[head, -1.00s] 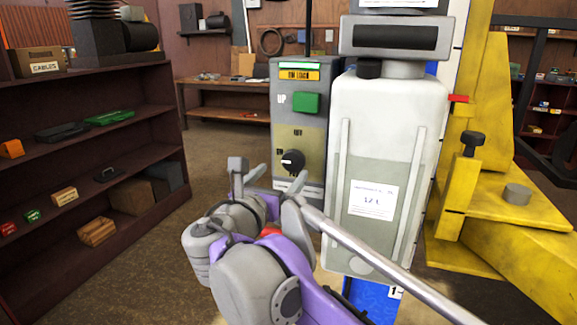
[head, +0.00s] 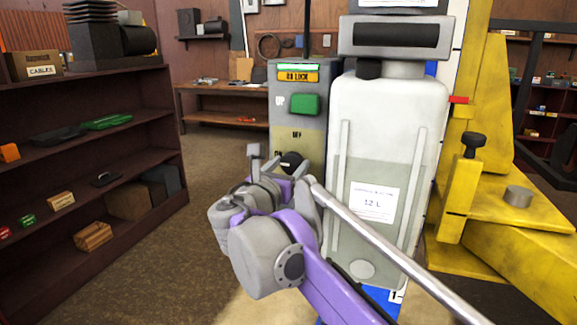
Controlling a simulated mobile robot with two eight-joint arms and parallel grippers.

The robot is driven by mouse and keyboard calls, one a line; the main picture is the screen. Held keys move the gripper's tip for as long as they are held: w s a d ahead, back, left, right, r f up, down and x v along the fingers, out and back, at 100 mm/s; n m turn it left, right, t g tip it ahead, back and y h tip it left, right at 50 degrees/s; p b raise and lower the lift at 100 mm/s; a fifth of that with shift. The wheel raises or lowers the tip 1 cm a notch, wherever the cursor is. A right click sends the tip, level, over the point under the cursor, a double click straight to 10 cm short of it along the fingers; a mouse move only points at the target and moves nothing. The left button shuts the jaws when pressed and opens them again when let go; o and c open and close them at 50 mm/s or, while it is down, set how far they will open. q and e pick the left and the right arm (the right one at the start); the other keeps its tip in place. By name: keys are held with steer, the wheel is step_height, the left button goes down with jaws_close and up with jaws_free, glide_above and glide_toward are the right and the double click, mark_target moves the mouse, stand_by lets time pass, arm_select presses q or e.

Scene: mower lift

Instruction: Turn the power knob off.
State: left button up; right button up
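The black power knob (head: 291,161) is on the lower front of the grey control box (head: 313,128). "OFF" is printed above the knob and "ON" to its left. A small pale mark shows at the knob's left side, toward "ON"; its lower part is hidden by my gripper. My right gripper (head: 281,165) reaches in from the lower right, in front of the box. Its fingers are apart, one left of the knob and one to its right in the picture. I cannot tell whether they touch it. My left gripper is out of view.
A green button (head: 304,104) sits above the knob. A white tank (head: 382,150) marked 12 L stands right of the box. A metal rod (head: 390,255) crosses in front of it. A yellow lift frame (head: 505,240) is at the right. A dark shelf (head: 85,185) stands left; floor between is clear.

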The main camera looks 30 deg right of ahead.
steer(key=c, duration=0.6)
steer(key=shift+r+m+p, duration=0.15)
steer(key=shift+m+p, duration=0.45)
steer(key=shift+p, duration=0.25)
steer(key=m+p, duration=0.6)
steer(key=shift+s+d, duration=0.1)
steer(key=shift+s, duration=0.05)
steer(key=m+p, duration=0.4)
steer(key=m, duration=0.1)
arm_select(q)
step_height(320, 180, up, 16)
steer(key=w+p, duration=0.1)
steer(key=p, duration=0.2)
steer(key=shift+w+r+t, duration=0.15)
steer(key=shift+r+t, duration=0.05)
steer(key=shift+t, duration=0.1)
arm_select(e)
steer(key=m, duration=0.5)
steer(key=shift+f+m, duration=0.3)
steer(key=shift+f, duration=0.05)
steer(key=o, duration=1.4)
steer(key=shift+c, duration=0.2)
steer(key=shift+s, duration=0.1)
